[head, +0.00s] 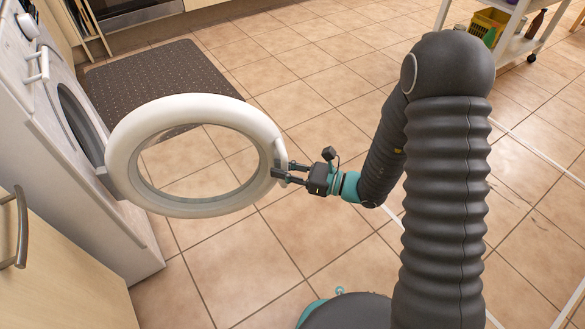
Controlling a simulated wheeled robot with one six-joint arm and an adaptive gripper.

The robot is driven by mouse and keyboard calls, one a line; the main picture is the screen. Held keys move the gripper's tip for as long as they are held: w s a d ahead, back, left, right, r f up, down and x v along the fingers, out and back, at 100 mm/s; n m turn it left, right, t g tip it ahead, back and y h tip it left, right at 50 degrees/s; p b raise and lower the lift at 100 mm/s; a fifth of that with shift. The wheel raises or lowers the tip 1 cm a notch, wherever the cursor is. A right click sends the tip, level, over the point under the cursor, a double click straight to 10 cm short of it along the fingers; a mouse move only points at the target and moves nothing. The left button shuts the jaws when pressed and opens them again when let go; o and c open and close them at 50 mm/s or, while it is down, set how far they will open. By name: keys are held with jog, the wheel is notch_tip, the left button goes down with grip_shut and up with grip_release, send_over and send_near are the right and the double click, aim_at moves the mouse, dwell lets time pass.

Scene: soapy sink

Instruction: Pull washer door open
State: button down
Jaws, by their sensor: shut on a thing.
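The washer (55,150) is a white front-loading machine at the left. Its round opening (84,125) shows dark. The washer door (122,140) is a thick white ring with a clear middle, standing swung out from the machine front over the floor. Its left side is by the opening. My gripper (281,174) is at the door's right edge, away from the machine, shut on a small grey handle part there. The exact finger contact is small in view.
A dark mat (160,75) lies on the tiled floor behind the door. A cabinet with a metal handle (20,228) is at the lower left. A white cart (515,42) with a yellow basket (489,25) stands at the upper right. Open floor lies around my arm.

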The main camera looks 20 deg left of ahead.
jog(key=shift+s+d, duration=0.1)
jog(key=shift+s, duration=0.15)
jog(key=shift+w+d, duration=0.1)
jog(key=shift+d, duration=0.05)
jog(key=c, duration=1.3)
grip_release()
jog(key=shift+w+d, duration=0.1)
jog(key=shift+c, duration=0.2)
jog(key=shift+o, duration=1.3)
jog(key=shift+w+d, duration=0.15)
